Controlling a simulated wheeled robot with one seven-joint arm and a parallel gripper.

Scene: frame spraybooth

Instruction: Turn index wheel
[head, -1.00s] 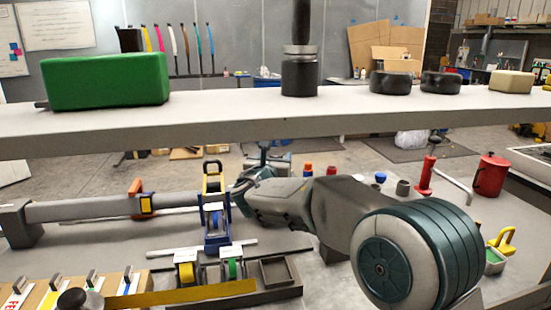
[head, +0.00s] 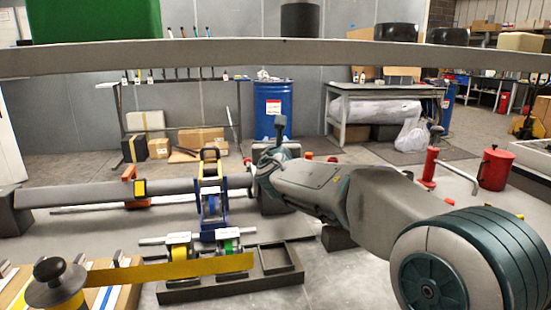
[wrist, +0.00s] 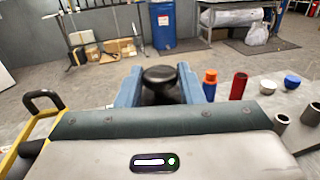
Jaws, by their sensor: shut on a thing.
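In the wrist view, my gripper (wrist: 157,78) has its two blue fingers on either side of a black round-topped knob (wrist: 160,74) and is shut on it. I take this knob to be the index wheel's handle; the rest of the wheel is hidden behind my gripper. In the head view, my gripper (head: 265,165) reaches left to the right end of a long grey tube (head: 100,194). A dark upright post (head: 280,124) shows just above it there.
A dark tray (head: 225,288) with tape rolls lies in front. A red can (head: 495,170) stands at right.

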